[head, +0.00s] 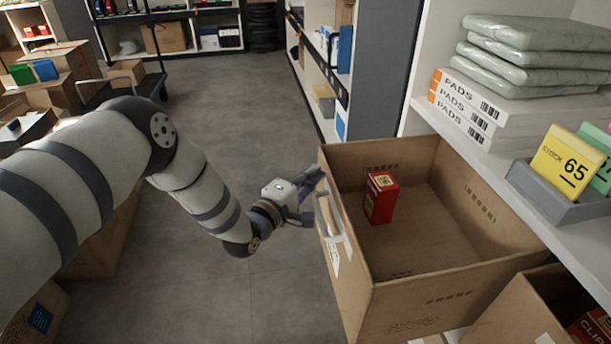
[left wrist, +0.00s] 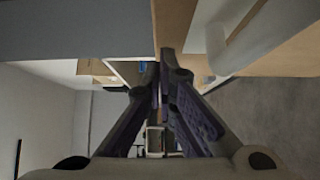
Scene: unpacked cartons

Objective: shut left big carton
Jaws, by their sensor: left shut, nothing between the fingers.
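The left big carton (head: 440,275) is a brown, open-topped box that juts out from the shelf, with a red box (head: 381,197) standing inside. A pale handle (head: 332,216) and a white label are on its left-hand face. My left gripper (head: 312,196) is beside that face, close to the handle; I cannot tell whether it touches. In the left wrist view the fingers (left wrist: 165,92) are together with nothing between them, and the carton (left wrist: 290,48) with its handle (left wrist: 222,45) fills the upper right. My right gripper is not in view.
A second open carton (head: 512,318) stands at the lower right, close to the first. The shelf (head: 470,148) above holds white PADS boxes (head: 480,108), wrapped packs (head: 535,60) and a grey card tray (head: 560,195). Stacked cartons stand at the left. Grey floor (head: 240,100) is clear between.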

